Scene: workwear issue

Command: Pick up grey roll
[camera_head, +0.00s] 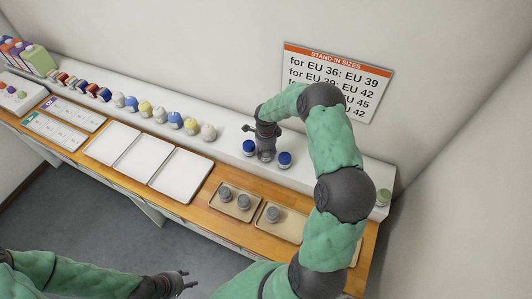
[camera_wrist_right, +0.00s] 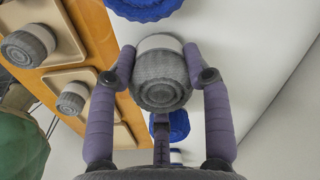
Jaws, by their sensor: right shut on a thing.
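My right gripper (camera_head: 266,152) reaches down at the white back ledge. In the right wrist view my right gripper (camera_wrist_right: 160,75) has its fingers closed on both sides of a grey roll (camera_wrist_right: 161,82), which has a pale band at its far end. In the head view the held roll is mostly hidden by the gripper, and I cannot tell whether it touches the ledge. A blue roll (camera_head: 249,147) stands to its left and another blue roll (camera_head: 285,159) to its right. My left gripper (camera_head: 182,283) is low in the head view, fingers apart and empty, away from the bench.
White trays (camera_head: 180,176) are empty. Small colored items (camera_head: 146,109) line the ledge leftward. A green-topped roll (camera_head: 383,197) stands at the right end.

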